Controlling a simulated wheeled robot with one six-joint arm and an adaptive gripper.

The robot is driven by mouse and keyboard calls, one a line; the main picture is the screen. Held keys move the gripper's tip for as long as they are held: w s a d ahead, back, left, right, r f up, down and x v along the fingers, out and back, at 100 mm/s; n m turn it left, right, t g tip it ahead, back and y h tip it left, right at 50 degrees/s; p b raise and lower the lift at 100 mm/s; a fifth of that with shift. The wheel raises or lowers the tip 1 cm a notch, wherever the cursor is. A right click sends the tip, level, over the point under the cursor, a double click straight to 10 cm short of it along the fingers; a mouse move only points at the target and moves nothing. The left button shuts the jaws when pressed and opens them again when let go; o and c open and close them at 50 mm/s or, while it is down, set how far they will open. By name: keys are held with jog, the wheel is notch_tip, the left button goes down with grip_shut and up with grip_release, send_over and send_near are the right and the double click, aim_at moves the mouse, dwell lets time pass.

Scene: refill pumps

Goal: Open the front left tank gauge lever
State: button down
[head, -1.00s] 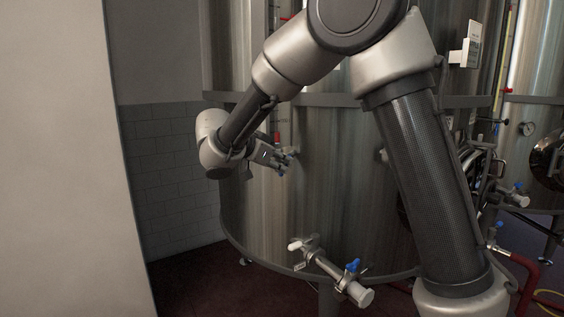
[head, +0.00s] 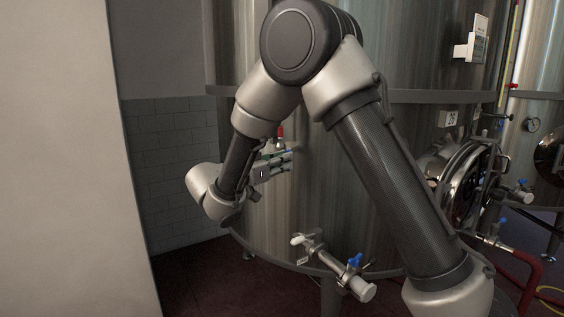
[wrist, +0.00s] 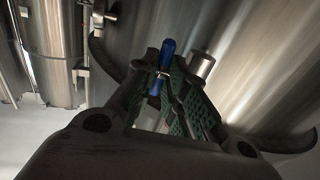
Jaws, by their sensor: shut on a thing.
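The front left tank (head: 330,190) is a large brushed-steel cylinder, partly behind my arm in the head view. A short steel cylinder (wrist: 201,64) is just right of the fingers. In the head view a red-tipped fitting (head: 280,133) shows just above the gripper; the blue lever itself is hard to make out there.
Below my gripper, a steel outlet valve (head: 325,263) with a blue handle sticks out from the tank's base. A pale wall (head: 70,160) stands close on the left. A round hatch (head: 468,180) is at the right, behind my arm.

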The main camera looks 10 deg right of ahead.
dwell(0.3)
jog(key=c, duration=1.7)
grip_release()
jog(key=shift+c, duration=0.2)
jog(key=shift+a, duration=0.15)
jog(key=v, duration=1.1)
jog(key=shift+s+a, duration=0.25)
jog(key=shift+a, duration=0.1)
